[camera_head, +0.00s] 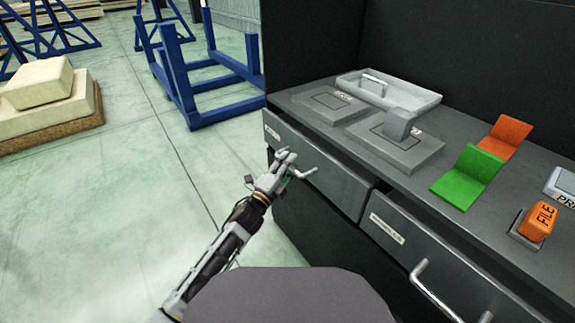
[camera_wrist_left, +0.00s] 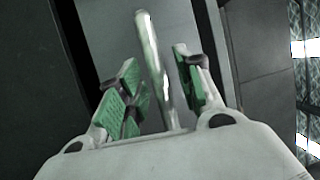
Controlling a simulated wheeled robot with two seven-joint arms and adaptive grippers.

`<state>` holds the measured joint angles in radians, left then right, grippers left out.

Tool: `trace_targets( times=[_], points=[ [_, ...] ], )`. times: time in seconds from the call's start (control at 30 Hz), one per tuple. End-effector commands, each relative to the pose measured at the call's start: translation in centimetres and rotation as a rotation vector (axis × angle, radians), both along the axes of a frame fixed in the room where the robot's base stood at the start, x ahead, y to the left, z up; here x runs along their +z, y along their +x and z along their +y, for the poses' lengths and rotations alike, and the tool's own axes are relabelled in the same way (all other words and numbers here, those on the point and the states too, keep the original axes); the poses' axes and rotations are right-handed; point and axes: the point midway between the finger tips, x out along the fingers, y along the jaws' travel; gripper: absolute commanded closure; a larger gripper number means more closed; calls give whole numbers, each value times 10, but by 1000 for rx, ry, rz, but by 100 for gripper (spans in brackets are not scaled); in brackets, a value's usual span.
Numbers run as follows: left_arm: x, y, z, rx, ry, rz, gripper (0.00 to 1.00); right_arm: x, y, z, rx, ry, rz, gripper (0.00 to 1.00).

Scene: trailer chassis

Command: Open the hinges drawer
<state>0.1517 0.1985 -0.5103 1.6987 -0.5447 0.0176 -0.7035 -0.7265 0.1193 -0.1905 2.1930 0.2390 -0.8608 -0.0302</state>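The left drawer (camera_head: 325,170) is in the dark cabinet under the grey worktop. Its small label (camera_head: 272,132) is too small to read. My left gripper (camera_head: 287,163) is at the front of this drawer, by its metal handle (camera_head: 306,173). In the left wrist view the handle (camera_wrist_left: 153,65) runs between the green-padded fingers (camera_wrist_left: 160,88). The fingers are apart, with a visible gap between the handle and the right finger. My right gripper is out of view.
A second labelled drawer (camera_head: 430,265) with a bar handle (camera_head: 432,290) is to the right. The worktop holds a grey tray (camera_head: 390,92), grey blocks, a green-and-orange holder (camera_head: 468,176) and an orange FILE block (camera_head: 538,221).

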Motion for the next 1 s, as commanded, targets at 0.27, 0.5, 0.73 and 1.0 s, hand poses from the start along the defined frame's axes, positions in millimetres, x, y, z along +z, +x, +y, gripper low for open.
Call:
trace_targets(
  times=[0.27,0.5,0.73,1.0],
  points=[
    [0,0,0,0,0,0,80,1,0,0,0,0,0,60],
    [0,0,0,0,0,0,100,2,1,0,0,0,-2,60],
    [0,0,0,0,1,1,100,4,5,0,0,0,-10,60],
    [-1,-1,11,2,2,2,100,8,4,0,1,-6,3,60]
  ],
)
